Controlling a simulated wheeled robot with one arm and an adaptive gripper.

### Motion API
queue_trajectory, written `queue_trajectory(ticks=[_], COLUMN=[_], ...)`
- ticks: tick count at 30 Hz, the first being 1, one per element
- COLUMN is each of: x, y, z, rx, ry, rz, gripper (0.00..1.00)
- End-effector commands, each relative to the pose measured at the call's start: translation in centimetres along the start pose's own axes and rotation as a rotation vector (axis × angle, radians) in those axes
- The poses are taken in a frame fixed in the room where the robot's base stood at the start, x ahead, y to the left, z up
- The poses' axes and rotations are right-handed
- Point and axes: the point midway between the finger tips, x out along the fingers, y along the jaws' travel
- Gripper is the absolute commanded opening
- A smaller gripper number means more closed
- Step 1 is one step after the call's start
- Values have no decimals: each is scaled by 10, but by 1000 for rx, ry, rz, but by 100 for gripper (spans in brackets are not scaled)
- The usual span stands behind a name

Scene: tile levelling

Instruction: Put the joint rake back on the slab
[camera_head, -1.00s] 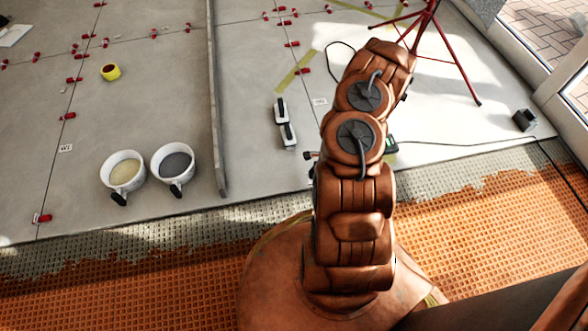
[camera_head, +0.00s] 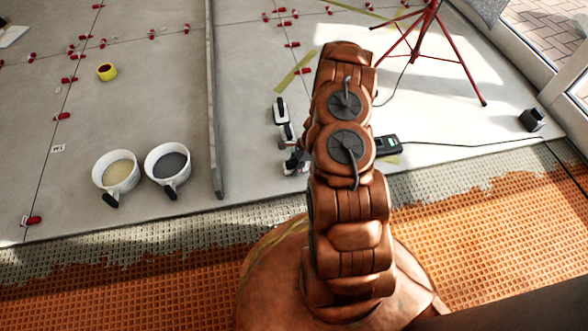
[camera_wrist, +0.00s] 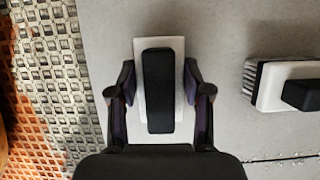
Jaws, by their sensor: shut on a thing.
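My gripper (camera_wrist: 158,78) is shut on a tool with a white plate and a black block handle, which I take as the joint rake (camera_wrist: 158,92). The fingers are on its two long sides. It is over the grey slab (camera_wrist: 225,30), near the slab's front edge; I cannot tell whether it touches the slab. In the head view my gripper (camera_head: 296,160) shows just left of my arm, and the rake is small and mostly hidden there. A white brush (camera_wrist: 285,88) with a black handle and bristles lies to the right in the wrist view, apart from the gripper.
Another white-and-black tool (camera_head: 281,110) lies beyond the gripper. Two buckets (camera_head: 116,172) (camera_head: 167,164) and a long grey bar (camera_head: 213,130) are to the left. A black device (camera_head: 388,145) and a red tripod (camera_head: 455,50) are to the right. Orange mat (camera_head: 150,285) borders the slab in front.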

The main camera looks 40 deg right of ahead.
Motion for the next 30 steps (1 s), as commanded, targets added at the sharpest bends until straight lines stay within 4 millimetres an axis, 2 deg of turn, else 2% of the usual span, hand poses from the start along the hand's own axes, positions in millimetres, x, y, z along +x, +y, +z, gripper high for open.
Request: queue_trajectory(ticks=[1,13,14,21,30], x=[6,7,7,7,6], y=[0,0,0,0,0], z=[-3,-3,-3,-3,-3], rx=[0,0,0,0,0], ry=[0,0,0,0,0], rz=[0,-1,-2,-1,-1], gripper=[0,0,51,74,74])
